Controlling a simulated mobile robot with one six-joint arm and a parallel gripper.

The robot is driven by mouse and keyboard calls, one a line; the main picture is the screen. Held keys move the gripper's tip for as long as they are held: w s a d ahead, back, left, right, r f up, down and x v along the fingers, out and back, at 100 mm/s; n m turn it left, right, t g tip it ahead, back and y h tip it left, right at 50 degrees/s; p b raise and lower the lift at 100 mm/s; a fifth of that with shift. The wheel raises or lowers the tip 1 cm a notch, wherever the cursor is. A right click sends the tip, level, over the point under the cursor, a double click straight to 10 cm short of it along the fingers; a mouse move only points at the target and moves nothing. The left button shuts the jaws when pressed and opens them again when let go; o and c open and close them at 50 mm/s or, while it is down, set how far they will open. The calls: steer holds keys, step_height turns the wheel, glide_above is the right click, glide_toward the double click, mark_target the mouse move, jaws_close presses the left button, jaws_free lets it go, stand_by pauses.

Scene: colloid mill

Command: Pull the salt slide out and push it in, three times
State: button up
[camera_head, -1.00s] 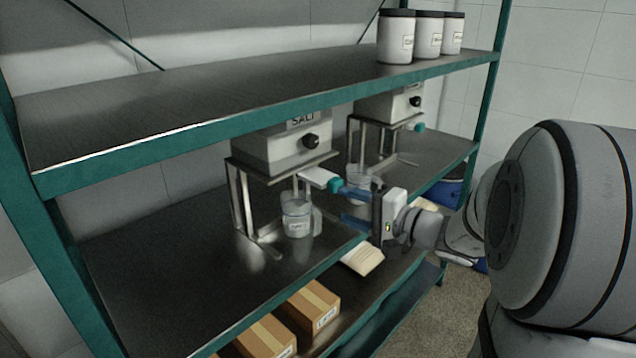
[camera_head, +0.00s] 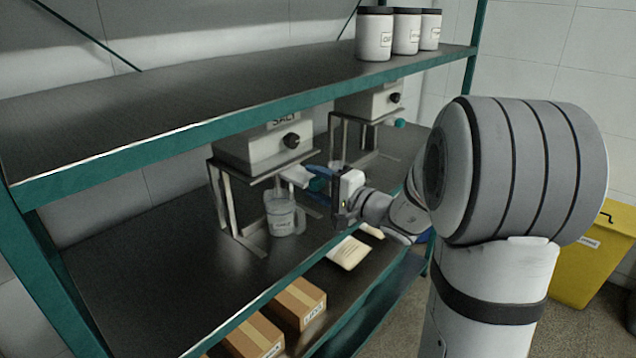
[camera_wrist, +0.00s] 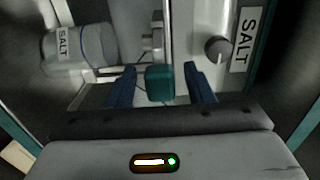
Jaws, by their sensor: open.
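The salt slide (camera_head: 294,176) is a pale bar sticking out forward from under the grey box labelled SALT (camera_head: 262,146). Its teal knob (camera_head: 317,184) is at the front end. In the wrist view the knob (camera_wrist: 160,83) sits between the two blue fingers of my gripper (camera_wrist: 160,72), with a visible gap on each side. My gripper (camera_head: 318,186) is open around the knob and holds nothing. In the head view the fingers partly cover the knob.
A clear jug labelled SALT (camera_head: 281,216) stands below the slide. A second dispenser (camera_head: 372,103) is farther right. The upper shelf (camera_head: 200,95) runs above with several white jars at its right end. Cardboard boxes (camera_head: 298,303) lie on the lower shelf.

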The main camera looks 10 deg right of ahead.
jaws_close()
stand_by(0.4)
